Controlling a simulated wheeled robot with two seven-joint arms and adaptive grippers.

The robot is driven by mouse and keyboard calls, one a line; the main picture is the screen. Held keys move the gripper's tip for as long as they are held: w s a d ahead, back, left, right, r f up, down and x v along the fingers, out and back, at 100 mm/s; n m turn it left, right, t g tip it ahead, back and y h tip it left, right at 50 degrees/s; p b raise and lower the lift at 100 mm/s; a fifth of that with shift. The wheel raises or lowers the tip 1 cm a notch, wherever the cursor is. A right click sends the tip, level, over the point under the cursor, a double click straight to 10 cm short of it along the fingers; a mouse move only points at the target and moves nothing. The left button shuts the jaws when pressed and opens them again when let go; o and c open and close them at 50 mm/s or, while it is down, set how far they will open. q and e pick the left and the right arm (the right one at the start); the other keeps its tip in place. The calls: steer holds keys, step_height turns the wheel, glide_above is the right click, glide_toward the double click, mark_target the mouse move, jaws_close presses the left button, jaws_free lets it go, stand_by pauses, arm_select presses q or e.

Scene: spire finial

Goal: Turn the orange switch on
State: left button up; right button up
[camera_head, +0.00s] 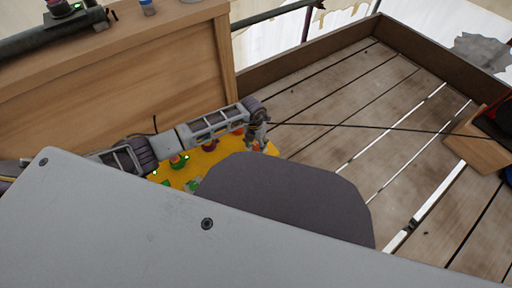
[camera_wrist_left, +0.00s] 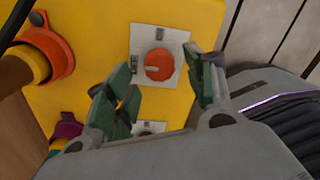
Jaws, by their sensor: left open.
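The orange switch (camera_wrist_left: 159,65) is a round orange knob on a pale square plate, set on a yellow panel (camera_wrist_left: 93,95) in the left wrist view. My left gripper (camera_wrist_left: 165,92) is open, with its green-padded fingers on either side of the switch in the picture. I cannot tell whether a finger touches it. In the head view my left gripper (camera_head: 257,138) is over the right end of the yellow panel (camera_head: 207,160), and the switch is mostly hidden behind it. My right gripper is not in view.
A larger orange and yellow round part (camera_wrist_left: 47,52) and a purple knob (camera_wrist_left: 68,130) sit on the same panel. A wooden box wall (camera_head: 130,75) stands behind my left arm. A thin dark cable crosses the plank floor (camera_head: 350,105), which is mostly clear.

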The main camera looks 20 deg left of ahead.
arm_select(q)
steer(key=shift+f+b, duration=0.35)
steer(key=shift+f, duration=0.65)
steer(key=shift+c, duration=0.3)
steer(key=c, duration=1)
